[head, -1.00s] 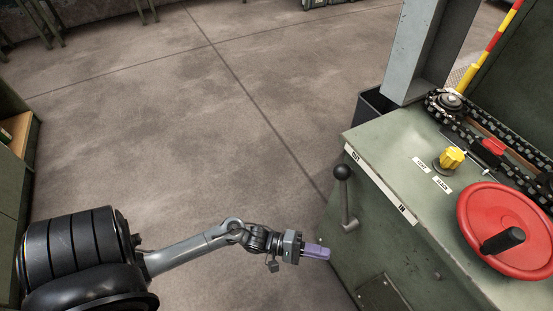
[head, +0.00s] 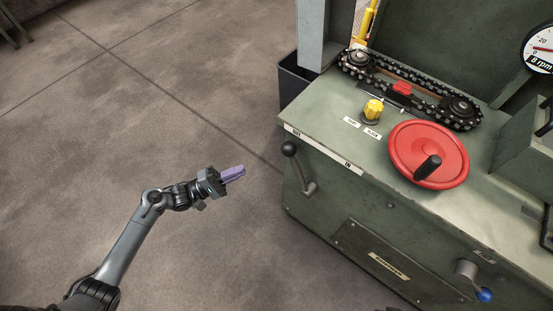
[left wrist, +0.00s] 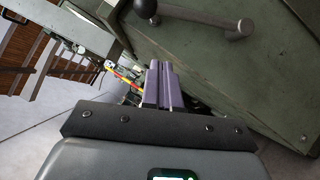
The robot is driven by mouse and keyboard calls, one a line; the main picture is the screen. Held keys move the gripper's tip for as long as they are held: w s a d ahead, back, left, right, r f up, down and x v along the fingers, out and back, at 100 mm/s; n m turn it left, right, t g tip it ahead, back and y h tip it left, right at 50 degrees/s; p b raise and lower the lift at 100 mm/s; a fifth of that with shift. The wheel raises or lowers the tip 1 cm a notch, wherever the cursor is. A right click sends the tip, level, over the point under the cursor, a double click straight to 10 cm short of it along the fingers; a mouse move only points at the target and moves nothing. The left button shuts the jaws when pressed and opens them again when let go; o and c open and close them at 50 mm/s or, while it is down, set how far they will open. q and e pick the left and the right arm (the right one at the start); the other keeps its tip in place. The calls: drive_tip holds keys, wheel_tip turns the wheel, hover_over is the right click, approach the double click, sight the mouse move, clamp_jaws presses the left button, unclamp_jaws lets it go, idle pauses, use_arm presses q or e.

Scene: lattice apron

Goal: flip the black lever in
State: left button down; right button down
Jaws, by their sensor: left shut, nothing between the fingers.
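The black lever (head: 299,168) is a grey arm with a black ball knob on the front face of the green machine (head: 330,215). Its knob is at the upper left, near the OUT end of the white OUT/IN label strip (head: 323,151). In the left wrist view the lever (left wrist: 190,23) shows at the top, with its knob cut by the frame edge. My left gripper (head: 240,171) has purple fingers, shut and empty. It is to the left of the lever, apart from it. It also shows in the left wrist view (left wrist: 163,68).
The machine top carries a red handwheel (head: 405,145), a yellow knob (head: 373,108) and a chain drive (head: 410,87). A blue-tipped handle (head: 484,294) is at the lower right of the front. A dark bin (head: 292,82) stands behind the machine.

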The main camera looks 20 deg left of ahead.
sight(300, 170)
use_arm(q)
drive_tip(key=s+d+r+b+x, duration=0.1)
drive_tip(key=b+x, duration=0.4)
drive_tip(key=x, duration=0.8)
drive_tip(key=shift+s+d+b, duration=0.35)
drive_tip(key=shift+s+b, duration=0.05)
drive_tip(key=shift+s, duration=0.05)
